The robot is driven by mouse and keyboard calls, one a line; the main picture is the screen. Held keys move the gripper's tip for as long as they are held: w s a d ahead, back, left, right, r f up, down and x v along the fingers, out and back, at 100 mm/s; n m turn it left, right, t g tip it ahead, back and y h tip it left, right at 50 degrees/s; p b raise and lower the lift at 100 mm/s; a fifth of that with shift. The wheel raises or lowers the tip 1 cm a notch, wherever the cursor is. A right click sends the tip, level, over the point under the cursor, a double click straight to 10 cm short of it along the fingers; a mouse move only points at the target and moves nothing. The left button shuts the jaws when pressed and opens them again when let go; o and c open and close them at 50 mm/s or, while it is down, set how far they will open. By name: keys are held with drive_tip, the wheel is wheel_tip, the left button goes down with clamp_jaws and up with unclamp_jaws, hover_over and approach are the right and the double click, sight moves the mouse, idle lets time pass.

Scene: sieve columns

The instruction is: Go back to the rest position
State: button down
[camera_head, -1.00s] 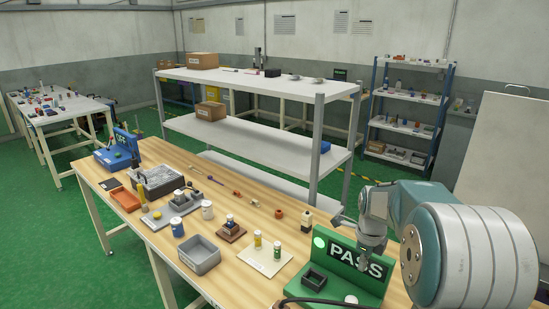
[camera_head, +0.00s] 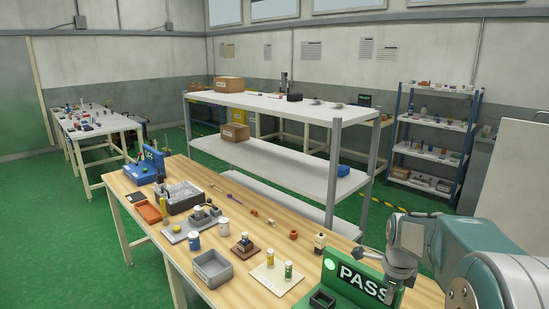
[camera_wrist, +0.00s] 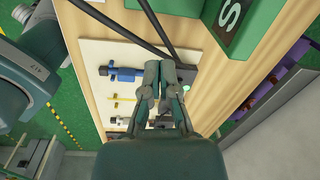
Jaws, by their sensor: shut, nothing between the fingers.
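My gripper (camera_wrist: 168,72) shows in the wrist view with its two fingers together and nothing visible between them. In the head view my gripper (camera_head: 393,290) points down at the right end of the green PASS stand (camera_head: 342,274). My arm comes in from the right edge. Part of a green block with a white letter (camera_wrist: 238,22) shows in the wrist view, to the right of the fingers. A white panel (camera_wrist: 92,62) with a blue item (camera_wrist: 125,74) lies beneath the fingers. I cannot tell whether the gripper touches anything.
The wooden workbench (camera_head: 222,192) holds a grey bin (camera_head: 212,268), an orange tray (camera_head: 147,212), a cream board (camera_head: 268,286) and several small parts. A white shelf unit (camera_head: 270,166) stands behind it. Green floor (camera_head: 60,245) is open at the left.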

drive_tip(key=s+a+r+n+t, duration=0.3)
drive_tip(key=s+a+r+n, duration=0.5)
drive_tip(key=s+n, duration=0.45)
drive_tip(key=s+a+r+n+t, duration=0.1)
drive_tip(key=s+a+n+t, duration=0.1)
drive_tip(key=s+n, duration=0.9)
drive_tip(key=shift+a+r+n, duration=0.35)
drive_tip(key=shift+a+n, duration=0.2)
drive_tip(key=shift+a, duration=0.05)
idle(0.7)
